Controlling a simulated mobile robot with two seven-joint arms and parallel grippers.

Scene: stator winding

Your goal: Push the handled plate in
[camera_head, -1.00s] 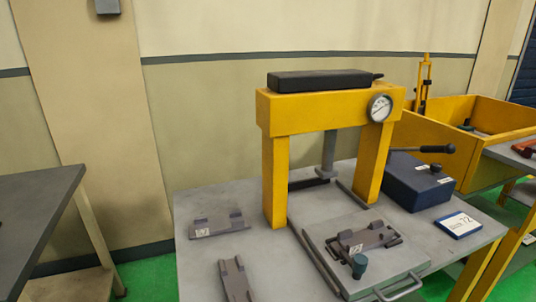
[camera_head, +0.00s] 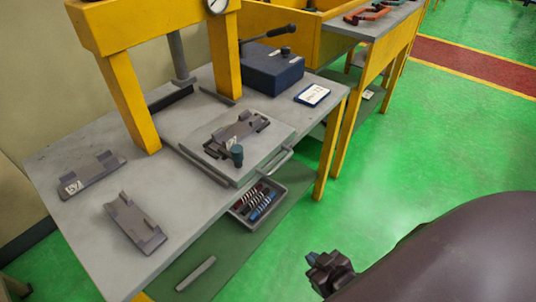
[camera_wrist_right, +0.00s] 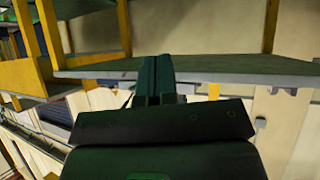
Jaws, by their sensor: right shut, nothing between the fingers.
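The handled plate (camera_head: 272,138) is a flat grey slab on the table in the head view, in front of the yellow press. Its bar handle (camera_head: 281,164) sticks out at the front edge. A dark fixture (camera_head: 232,133) with a teal knob (camera_head: 237,153) sits on the plate. My right gripper (camera_head: 313,259) is at the lower right of the head view, apart from the plate and over the floor. It also shows in the right wrist view (camera_wrist_right: 160,68), with its fingers together and nothing held. My left gripper is out of view.
The yellow press frame (camera_head: 131,100) stands behind the plate. Two metal brackets (camera_head: 91,175) (camera_head: 135,221) lie on the table's left. A blue box (camera_head: 274,72) with a lever stands behind right. A tray of coils (camera_head: 257,200) sits below the table edge. Green floor is clear at right.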

